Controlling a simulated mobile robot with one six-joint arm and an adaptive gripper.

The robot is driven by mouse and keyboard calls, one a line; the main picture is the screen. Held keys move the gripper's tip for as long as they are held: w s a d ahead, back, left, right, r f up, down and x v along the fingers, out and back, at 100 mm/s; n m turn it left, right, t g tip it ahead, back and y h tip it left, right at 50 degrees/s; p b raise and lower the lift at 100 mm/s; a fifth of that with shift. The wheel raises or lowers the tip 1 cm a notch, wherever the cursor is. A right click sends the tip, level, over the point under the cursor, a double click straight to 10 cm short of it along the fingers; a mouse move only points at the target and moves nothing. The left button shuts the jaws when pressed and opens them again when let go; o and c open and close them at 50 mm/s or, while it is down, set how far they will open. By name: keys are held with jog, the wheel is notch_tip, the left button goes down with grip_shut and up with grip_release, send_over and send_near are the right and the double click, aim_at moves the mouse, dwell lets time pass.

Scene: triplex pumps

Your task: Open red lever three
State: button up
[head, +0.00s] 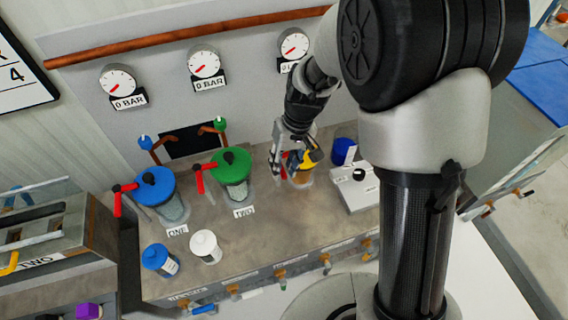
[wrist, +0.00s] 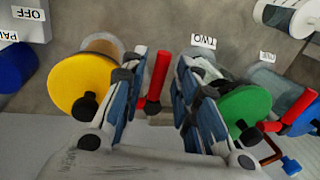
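The yellow-lidded pump (head: 301,172) stands third in the row, partly hidden behind my gripper (head: 290,152). Its yellow lid (wrist: 80,88) is at left in the wrist view. Its red lever (wrist: 158,76) sticks up between the fingers of my gripper (wrist: 157,65), close to the left finger. A bit of that lever (head: 284,166) shows in the head view. The fingers are apart, with a gap between the lever and the right finger. I cannot tell whether the left finger touches the lever.
The green-lidded pump (head: 231,165), labelled TWO, is left of my gripper, close to the right finger in the wrist view. The blue-lidded pump (head: 155,187), labelled ONE, is farther left. A white switch box (head: 358,186) and a blue cup (head: 343,150) stand right. Gauges (head: 204,63) hang behind.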

grip_shut()
jog(key=shift+a+m, duration=0.1)
jog(key=shift+m, duration=0.2)
dwell(0.5)
jog(key=shift+w+a+m+t+h+p, duration=0.1)
jog(key=shift+a+m+t+p, duration=0.45)
jog(key=shift+m+p, duration=1.05)
jog(key=shift+w+a+m+t+h+p, duration=0.1)
jog(key=shift+a+m+p, duration=0.9)
jog(key=shift+m, duration=0.85)
jog(key=shift+a+m+t+h+p, duration=0.1)
jog(key=shift+a+m+t+p, duration=0.35)
jog(key=shift+m+p, duration=1.2)
jog(key=shift+a, duration=0.15)
jog(key=shift+o, duration=1.1)
grip_release()
